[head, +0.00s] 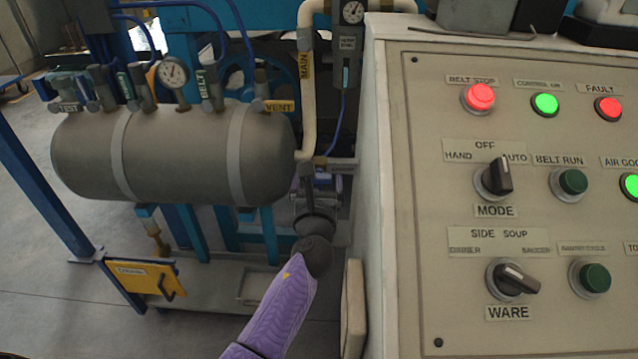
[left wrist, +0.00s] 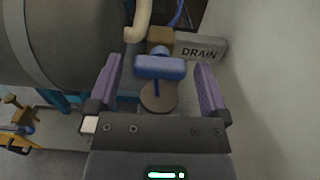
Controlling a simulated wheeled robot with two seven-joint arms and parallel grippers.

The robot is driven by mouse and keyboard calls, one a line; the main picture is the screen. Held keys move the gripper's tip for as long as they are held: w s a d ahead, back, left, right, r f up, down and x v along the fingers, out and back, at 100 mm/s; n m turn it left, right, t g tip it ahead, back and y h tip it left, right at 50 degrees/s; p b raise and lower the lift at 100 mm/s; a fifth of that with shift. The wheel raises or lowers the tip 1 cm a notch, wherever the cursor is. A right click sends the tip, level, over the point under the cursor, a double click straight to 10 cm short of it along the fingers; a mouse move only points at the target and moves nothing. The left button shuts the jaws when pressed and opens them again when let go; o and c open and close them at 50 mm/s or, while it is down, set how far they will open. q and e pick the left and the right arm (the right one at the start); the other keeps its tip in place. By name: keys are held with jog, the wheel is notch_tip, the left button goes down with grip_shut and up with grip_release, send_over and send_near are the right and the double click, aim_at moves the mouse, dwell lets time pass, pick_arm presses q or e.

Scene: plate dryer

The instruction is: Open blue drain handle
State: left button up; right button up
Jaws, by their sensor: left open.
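The blue drain handle (left wrist: 160,67) shows in the left wrist view, in front of a brass-brown valve body and left of a grey tag marked DRAIN (left wrist: 200,50). My left gripper (head: 318,184) is at the lower pipework between the tank and the control panel in the head view. In the left wrist view its two purple fingers are apart, one on each side of the handle, with gaps visible on both sides. In the head view my own wrist and gripper largely hide the handle. My right gripper is not in view.
A grey tank (head: 180,155) with several labelled valves and a gauge stands left of my arm. A cream control panel (head: 400,250) with lights and knobs stands close on the right. A yellow tag (head: 145,278) hangs below the tank. A cream pipe (head: 308,110) runs down above my gripper.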

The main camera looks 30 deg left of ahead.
pick_arm(q)
jog(key=shift+x, duration=0.9)
jog(key=shift+w, duration=0.15)
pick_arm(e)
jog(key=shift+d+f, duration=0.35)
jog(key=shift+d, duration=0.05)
pick_arm(q)
jog(key=c, duration=1.1)
